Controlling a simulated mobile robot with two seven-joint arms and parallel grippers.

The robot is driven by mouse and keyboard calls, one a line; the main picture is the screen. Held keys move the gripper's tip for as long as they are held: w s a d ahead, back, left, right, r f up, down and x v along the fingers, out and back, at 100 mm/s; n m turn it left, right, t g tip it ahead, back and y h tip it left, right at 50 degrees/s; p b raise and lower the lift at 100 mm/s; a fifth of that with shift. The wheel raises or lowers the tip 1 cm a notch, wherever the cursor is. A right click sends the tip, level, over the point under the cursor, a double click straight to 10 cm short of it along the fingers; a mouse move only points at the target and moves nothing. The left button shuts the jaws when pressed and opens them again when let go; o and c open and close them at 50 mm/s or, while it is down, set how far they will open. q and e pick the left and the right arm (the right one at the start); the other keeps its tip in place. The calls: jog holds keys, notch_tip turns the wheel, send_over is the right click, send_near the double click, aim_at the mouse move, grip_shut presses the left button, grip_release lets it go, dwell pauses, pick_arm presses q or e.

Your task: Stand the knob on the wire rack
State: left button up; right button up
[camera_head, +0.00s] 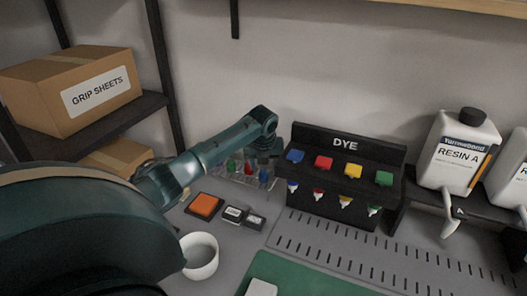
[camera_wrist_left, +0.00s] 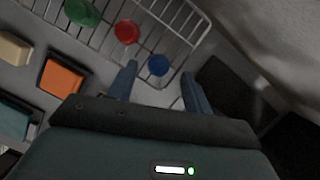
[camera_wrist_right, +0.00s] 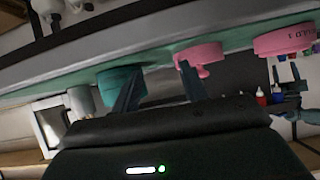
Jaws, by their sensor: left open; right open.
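The wire rack (camera_head: 228,179) stands at the back, left of the dye stand, and it also fills the top of the left wrist view (camera_wrist_left: 188,30). A green knob (camera_wrist_left: 82,12), a red knob (camera_wrist_left: 127,32) and a blue knob (camera_wrist_left: 158,65) are on the rack in a row. My left gripper (camera_wrist_left: 160,78) is open and empty, pointing down over the rack. The blue knob shows between and just beyond its fingertips. In the head view the left gripper (camera_head: 263,158) partly hides the knobs. My right gripper (camera_wrist_right: 157,82) is open and empty, away from the rack.
An orange pad (camera_head: 204,205) and small dark boxes lie in front of the rack. A white cup (camera_head: 200,256) stands nearer. The dye stand (camera_head: 345,170) is close on the right. Teal (camera_wrist_right: 120,84) and pink (camera_wrist_right: 200,52) round pieces show near my right fingers.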

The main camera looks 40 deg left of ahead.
pick_arm(q)
jog(key=v, duration=0.8)
jog(key=shift+r, duration=0.2)
